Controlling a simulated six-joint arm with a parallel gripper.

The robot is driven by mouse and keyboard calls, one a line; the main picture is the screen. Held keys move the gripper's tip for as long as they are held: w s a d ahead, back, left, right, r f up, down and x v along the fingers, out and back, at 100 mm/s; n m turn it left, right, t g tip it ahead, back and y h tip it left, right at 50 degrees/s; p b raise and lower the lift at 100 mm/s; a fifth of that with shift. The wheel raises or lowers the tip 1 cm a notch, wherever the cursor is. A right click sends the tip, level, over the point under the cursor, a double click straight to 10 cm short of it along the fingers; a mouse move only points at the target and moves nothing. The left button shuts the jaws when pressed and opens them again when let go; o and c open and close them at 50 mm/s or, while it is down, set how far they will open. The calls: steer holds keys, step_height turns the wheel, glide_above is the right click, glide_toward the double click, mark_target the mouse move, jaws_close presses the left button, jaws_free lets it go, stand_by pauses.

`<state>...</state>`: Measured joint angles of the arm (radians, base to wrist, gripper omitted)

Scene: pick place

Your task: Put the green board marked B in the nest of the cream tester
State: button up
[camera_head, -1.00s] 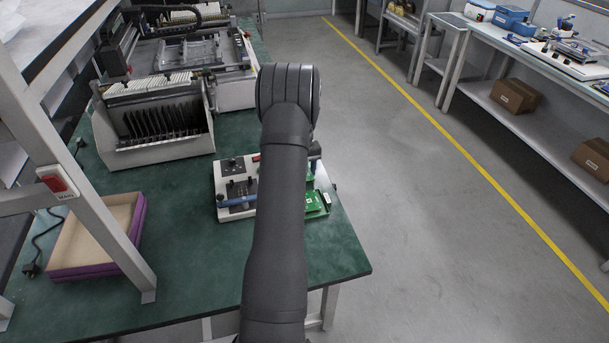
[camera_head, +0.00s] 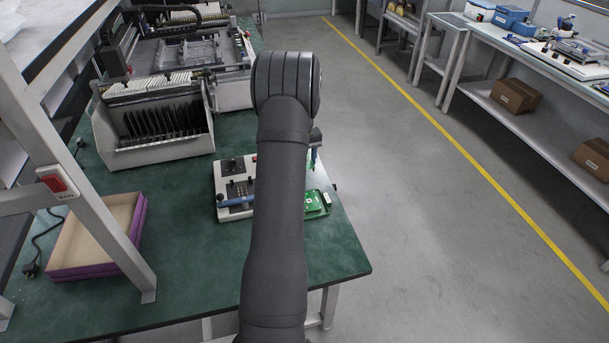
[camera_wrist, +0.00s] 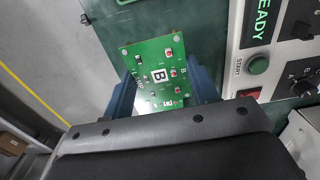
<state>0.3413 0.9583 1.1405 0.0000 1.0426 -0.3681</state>
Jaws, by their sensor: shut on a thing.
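The green board marked B (camera_wrist: 150,65) is in my gripper (camera_wrist: 165,92), between blue fingers in the wrist view. The cream tester (camera_head: 222,170) stands on the green bench, left of and behind my arm. It has dark fittings and a blue bar. In the wrist view its panel, with a green START button (camera_wrist: 258,65) and black knobs, is right of the board. My arm hides much of the tester, and the nest cannot be made out.
A white rack with dark slots (camera_head: 160,143) stands behind left. A purple-sided tray (camera_head: 140,218) and a grey frame post (camera_head: 75,195) are at the left.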

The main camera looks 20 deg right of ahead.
steer(key=a+r, duration=0.3)
steer(key=a, duration=0.6)
glide_toward(243, 192)
steer(key=shift+s+f, duration=0.1)
steer(key=shift+f, duration=2.25)
steer(key=shift+f, duration=0.8)
steer(key=o, duration=0.9)
steer(key=c, duration=0.3)
steer(key=shift+r, duration=0.15)
steer(key=shift+c, duration=0.2)
